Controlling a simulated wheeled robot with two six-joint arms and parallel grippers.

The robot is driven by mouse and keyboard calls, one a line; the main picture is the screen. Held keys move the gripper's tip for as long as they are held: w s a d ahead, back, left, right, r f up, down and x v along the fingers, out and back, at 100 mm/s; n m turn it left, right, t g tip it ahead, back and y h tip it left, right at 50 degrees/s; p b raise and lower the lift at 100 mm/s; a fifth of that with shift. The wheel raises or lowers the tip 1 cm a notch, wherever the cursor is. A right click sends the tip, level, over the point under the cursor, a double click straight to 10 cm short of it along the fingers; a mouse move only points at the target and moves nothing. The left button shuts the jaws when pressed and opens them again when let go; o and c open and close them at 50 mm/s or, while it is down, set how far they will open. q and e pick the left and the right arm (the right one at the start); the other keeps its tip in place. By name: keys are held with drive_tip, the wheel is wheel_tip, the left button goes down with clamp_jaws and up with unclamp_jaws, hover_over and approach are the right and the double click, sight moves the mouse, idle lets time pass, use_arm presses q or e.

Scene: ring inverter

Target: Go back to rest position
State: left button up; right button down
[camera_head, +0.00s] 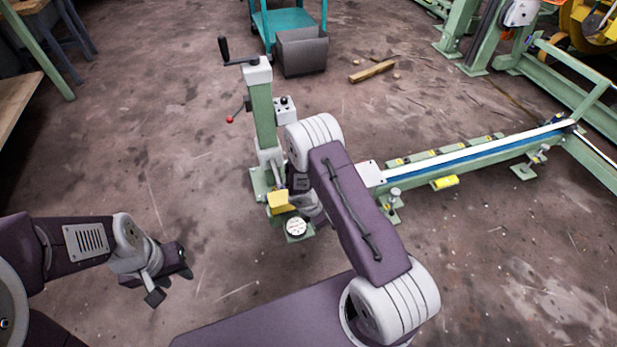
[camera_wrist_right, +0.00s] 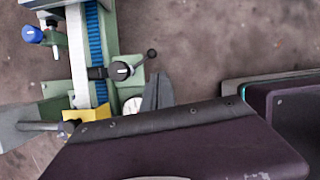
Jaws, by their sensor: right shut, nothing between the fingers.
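The ring inverter is a green post machine (camera_head: 263,115) with a black crank on top, standing in the middle of the head view. A yellow part (camera_head: 279,201) and a round white dial (camera_head: 296,227) sit low at its foot. My right arm reaches across to the machine and hides its own gripper in the head view. In the right wrist view, my right gripper (camera_wrist_right: 158,90) is shut and empty, its grey fingers close beside the machine's black knob and blue-toothed rail (camera_wrist_right: 94,40). My left gripper (camera_head: 180,272) hangs over bare floor at lower left, its finger gap unclear.
A long green rail (camera_head: 480,155) with a blue strip runs from the machine to the right. A grey bin (camera_head: 302,52) by a teal cart (camera_head: 288,18) and a wooden block (camera_head: 372,71) are behind. The floor around my left gripper is clear.

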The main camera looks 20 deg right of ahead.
drive_tip(key=w+r+m+t, duration=0.1)
drive_tip(key=w+r, duration=0.2)
drive_tip(key=r, duration=0.3)
drive_tip(key=w+r+t, duration=0.1)
drive_tip(key=w+r, duration=0.2)
drive_tip(key=r, duration=0.2)
wheel_tip(320, 180, up, 9)
drive_tip(key=s+m, duration=0.3)
drive_tip(key=m, duration=0.1)
drive_tip(key=s+a+r+m+g+y+p, duration=0.1)
drive_tip(key=s+a+r+m+y+p, duration=0.15)
drive_tip(key=s+m, duration=0.5)
drive_tip(key=s+a+r+m+y+p, duration=0.1)
drive_tip(key=s+a+r+m+y, duration=0.1)
drive_tip(key=s+a+r+m, duration=0.4)
wheel_tip(320, 180, up, 34)
drive_tip(key=s+d+p, duration=0.2)
drive_tip(key=p, duration=3.3)
drive_tip(key=shift+d+f, duration=0.15)
drive_tip(key=shift+d, duration=0.1)
